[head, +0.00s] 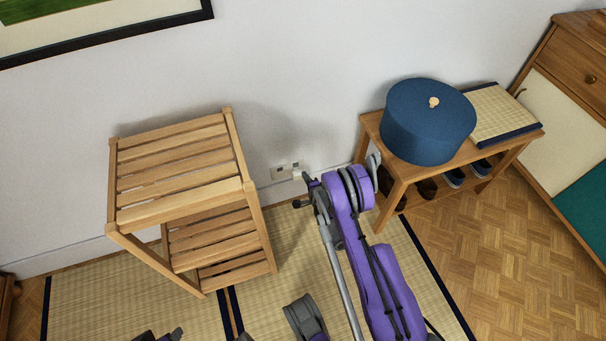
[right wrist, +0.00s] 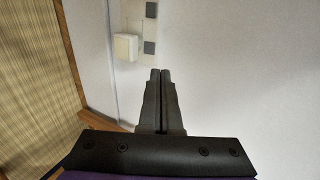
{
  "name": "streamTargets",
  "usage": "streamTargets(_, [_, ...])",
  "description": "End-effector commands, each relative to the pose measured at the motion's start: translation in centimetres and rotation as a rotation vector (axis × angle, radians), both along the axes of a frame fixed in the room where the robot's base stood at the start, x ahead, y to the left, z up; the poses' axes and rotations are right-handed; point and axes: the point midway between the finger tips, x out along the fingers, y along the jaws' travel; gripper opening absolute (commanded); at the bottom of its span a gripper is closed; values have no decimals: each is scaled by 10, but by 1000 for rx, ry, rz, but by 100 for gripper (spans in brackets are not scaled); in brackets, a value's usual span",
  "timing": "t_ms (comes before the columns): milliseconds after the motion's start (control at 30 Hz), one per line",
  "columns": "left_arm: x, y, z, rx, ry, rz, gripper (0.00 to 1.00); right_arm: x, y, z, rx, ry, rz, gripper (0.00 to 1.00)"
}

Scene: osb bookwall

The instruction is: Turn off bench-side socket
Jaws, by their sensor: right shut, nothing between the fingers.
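The bench-side socket (head: 287,170) is a small white plate low on the wall, between the slatted shelf and the bench. In the right wrist view the socket plate (right wrist: 149,27) shows two grey square switches and a white block, perhaps a plug, on its left. I cannot tell the switches' positions. My right gripper (right wrist: 161,72) is shut and empty, its fingertips just below the lower grey switch in that view; contact cannot be told. In the head view my right arm hides most of its gripper. A dark part at the bottom edge seems to be my left gripper (head: 174,334), mostly cut off.
A slatted wooden shelf (head: 180,213) stands left of the socket. A wooden bench (head: 383,150) at the right bears a blue round box (head: 428,122) and a woven mat (head: 497,112), with shoes (head: 454,177) beneath. Tatami mats (head: 90,308) cover the floor in front.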

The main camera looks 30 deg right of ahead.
Motion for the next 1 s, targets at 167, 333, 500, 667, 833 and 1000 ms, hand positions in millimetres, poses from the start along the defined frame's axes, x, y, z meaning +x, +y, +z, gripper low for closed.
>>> streamTargets(167, [-1, 0, 5, 0, -1, 0, 50, -15, 3, 14, 0, 0, 0, 0])
streamTargets(333, [-1, 0, 5, 0, -1, 0, 50, -19, 4, 17, 0, 0, 0, 0])
streamTargets(500, [-1, 0, 5, 0, -1, 0, 50, -19, 4, 16, 0, 0, 0, 0])
streamTargets(667, [-1, 0, 5, 0, -1, 0, 50, -19, 4, 16, 0, 0, 0, 0])
streamTargets(833, [-1, 0, 5, 0, -1, 0, 50, -18, 5, 17, -1, 0, 0, 0])
streamTargets(1000, [-1, 0, 5, 0, -1, 0, 50, -11, 15, 37, -40, 35, 44, 0])
